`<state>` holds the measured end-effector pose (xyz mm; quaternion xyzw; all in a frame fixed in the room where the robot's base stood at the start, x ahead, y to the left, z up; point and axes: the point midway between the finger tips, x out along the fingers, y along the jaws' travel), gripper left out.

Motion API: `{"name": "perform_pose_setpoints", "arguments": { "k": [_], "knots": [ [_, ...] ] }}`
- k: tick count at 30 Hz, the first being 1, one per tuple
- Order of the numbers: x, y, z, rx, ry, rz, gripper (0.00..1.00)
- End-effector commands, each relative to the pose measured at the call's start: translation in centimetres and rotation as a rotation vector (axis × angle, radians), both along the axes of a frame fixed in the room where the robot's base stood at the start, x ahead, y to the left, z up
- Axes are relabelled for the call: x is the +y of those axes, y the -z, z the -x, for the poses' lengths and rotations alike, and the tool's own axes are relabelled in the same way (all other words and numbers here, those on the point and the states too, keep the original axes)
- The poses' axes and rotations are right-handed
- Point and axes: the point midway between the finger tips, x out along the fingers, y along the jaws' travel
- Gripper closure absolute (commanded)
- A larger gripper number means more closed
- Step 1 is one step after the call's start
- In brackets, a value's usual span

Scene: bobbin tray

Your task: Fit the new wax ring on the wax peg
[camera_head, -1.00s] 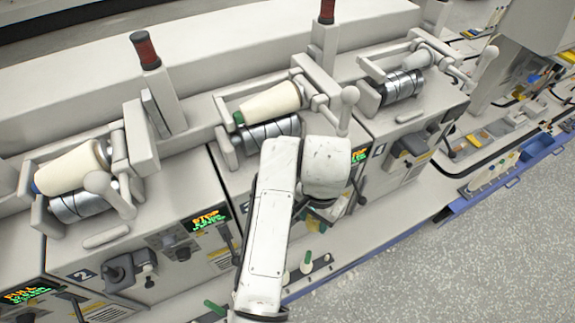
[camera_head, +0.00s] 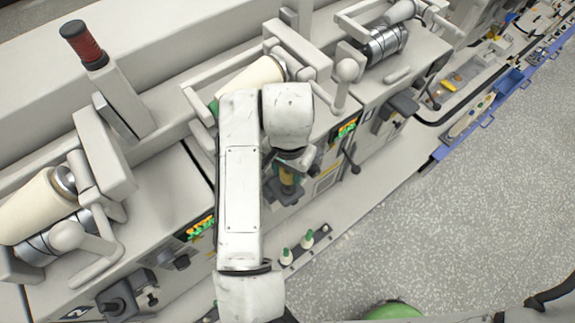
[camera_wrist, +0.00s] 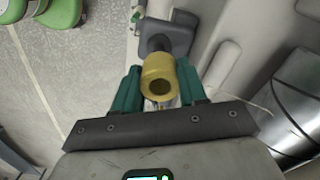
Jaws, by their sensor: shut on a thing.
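The wax ring (camera_wrist: 158,74) is a yellow, thick-walled cylinder with a round hole facing the wrist camera. My gripper (camera_wrist: 160,84) is shut on it, one teal finger on each side. Just beyond the ring in the wrist view is a grey holder (camera_wrist: 177,38) with a dark rounded part, which seems to carry the wax peg. The ring's far end hides the peg, so I cannot tell whether they touch or overlap. In the head view the yellow ring (camera_head: 287,175) shows small below my wrist, right above the grey holder (camera_head: 284,193) on the middle unit's front.
Cream yarn cones lie over metal drums; one cone (camera_head: 38,207) is at left. Ball-ended levers (camera_head: 347,70) stick out nearby. A shiny drum (camera_wrist: 305,105) is at right in the wrist view. Green-tipped small cones (camera_head: 307,238) stand on the lower ledge. The floor (camera_head: 450,220) is clear at right.

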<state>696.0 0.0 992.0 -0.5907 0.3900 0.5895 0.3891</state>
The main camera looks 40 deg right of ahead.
Motion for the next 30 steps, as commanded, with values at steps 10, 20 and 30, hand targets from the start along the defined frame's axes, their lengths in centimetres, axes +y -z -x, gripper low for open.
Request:
{"name": "perform_pose_setpoints", "arguments": {
  "k": [10, 20, 30],
  "knots": [
    [0.0, 3.7, 0.0, 0.0, 0.0, 0.0, 0.87],
    [0.0, 4.2, 0.0, 0.0, 0.0, 0.0, 0.87],
    [0.0, 4.2, 0.0, 0.0, 0.0, 0.0, 0.87]
  ]
}}
